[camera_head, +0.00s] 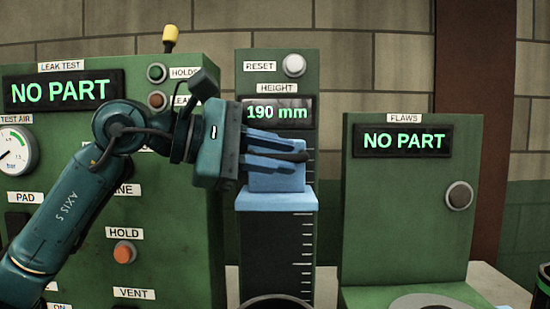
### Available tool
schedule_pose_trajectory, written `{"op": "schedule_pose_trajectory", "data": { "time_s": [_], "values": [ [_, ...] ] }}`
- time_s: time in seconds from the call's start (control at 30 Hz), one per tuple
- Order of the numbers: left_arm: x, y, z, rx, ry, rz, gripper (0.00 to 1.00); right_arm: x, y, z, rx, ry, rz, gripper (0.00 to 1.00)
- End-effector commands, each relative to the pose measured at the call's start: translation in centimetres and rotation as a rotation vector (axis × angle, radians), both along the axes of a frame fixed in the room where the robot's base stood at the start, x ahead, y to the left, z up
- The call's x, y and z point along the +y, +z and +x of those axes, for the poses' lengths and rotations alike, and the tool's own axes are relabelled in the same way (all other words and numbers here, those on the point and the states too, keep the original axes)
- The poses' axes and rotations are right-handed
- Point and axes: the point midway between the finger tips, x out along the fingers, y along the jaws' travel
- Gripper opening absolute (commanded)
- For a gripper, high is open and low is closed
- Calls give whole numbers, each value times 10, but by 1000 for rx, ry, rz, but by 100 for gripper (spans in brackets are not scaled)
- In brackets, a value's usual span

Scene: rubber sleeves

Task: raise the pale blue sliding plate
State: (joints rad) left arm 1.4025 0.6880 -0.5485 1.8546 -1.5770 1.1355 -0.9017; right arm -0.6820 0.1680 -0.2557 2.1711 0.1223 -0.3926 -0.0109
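The pale blue sliding plate (276,200) is on the front of the green height gauge (246,75), above a dark scale with white marks. It has a flat ledge and an upright block behind it. The gauge display (277,112) reads 190 mm. My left gripper (298,157) reaches in from the left, its fingers level across the upper part of the block. The fingers overlap the block in view, and I cannot tell whether they close on it. They hide part of the block. My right gripper is not in view.
A green leak test panel (75,225) stands at the left, behind my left arm, with a gauge and buttons. A green flaws station (400,220) stands at the right. Both displays read NO PART. A white reset button (294,65) is above the height display.

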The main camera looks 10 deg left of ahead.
Motion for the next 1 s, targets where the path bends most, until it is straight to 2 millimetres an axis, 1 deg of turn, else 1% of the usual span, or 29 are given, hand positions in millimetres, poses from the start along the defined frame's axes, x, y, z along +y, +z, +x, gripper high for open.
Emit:
{"op": "schedule_pose_trajectory", "data": {
  "time_s": [0.03, 0.17, 0.2, 0.43, 0.53, 0.67, 0.9, 1.0],
  "values": [
    [1, 4, -1, -6, 0, -6, 22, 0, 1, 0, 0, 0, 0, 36],
    [0, 2, -1, -3, 0, -4, 33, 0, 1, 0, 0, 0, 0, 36],
    [0, 2, -1, -2, -1, -4, 34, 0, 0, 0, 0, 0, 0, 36],
    [0, 0, -1, 3, -1, 0, 34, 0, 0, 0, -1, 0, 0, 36],
    [7, 1, -4, 2, 0, 0, 34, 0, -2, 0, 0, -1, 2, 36],
    [24, 4, -15, 0, 2, -1, 34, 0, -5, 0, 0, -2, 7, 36],
    [70, 17, -42, -1, 3, -1, 34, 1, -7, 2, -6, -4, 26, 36],
    [86, 21, -52, -1, 3, -2, 34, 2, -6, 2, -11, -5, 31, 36]
  ]
}}
